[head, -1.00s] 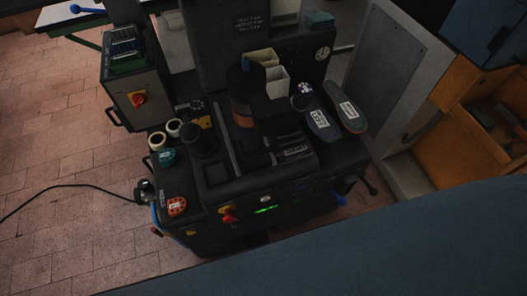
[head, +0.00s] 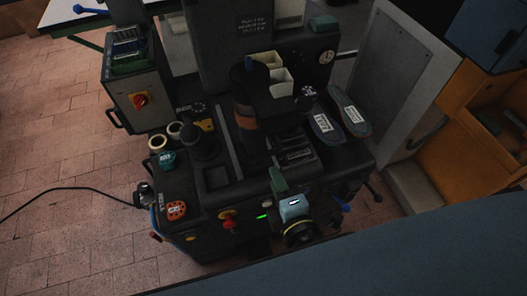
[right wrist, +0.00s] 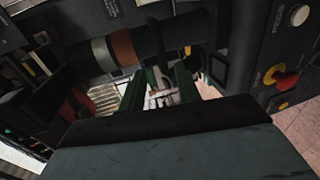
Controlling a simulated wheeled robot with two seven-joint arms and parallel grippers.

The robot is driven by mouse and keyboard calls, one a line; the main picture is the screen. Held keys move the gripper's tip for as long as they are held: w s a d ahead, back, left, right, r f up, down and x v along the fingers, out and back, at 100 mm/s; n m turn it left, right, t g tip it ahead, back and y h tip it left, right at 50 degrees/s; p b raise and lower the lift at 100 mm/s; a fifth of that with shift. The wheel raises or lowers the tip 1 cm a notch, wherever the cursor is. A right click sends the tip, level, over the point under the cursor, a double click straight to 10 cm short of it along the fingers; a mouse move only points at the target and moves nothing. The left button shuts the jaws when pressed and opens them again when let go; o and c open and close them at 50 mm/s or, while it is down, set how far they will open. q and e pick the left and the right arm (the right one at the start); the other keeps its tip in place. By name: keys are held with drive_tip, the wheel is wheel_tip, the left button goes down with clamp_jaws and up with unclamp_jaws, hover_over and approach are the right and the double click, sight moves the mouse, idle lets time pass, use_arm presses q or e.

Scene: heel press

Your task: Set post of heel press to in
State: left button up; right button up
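The heel press (head: 225,195) is a dark machine standing in the middle of the head view. Its post appears to be the dark upright column with a brown band (head: 245,118); a banded cylinder also shows at upper left in the right wrist view (right wrist: 122,48). I cannot tell the post's setting. My right gripper (head: 277,177) is at the press's front edge, in front of the column. In the right wrist view its two green fingers (right wrist: 160,82) stand apart. A dark curved bar (right wrist: 157,40) lies just beyond them; contact is unclear. My left gripper is not in view.
Two shoe soles (head: 350,108) lie on the press's right side. A dark knob (head: 205,143), tape rolls (head: 158,142) and a red front switch (head: 228,220) are at the left and front. A control box (head: 137,98) stands at left, an orange cabinet (head: 475,150) at right.

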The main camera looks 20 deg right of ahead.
sight(264, 153)
drive_tip(key=x, duration=0.9)
drive_tip(key=shift+w+f+p, duration=0.1)
drive_tip(key=shift+w+p, duration=0.25)
clamp_jaws()
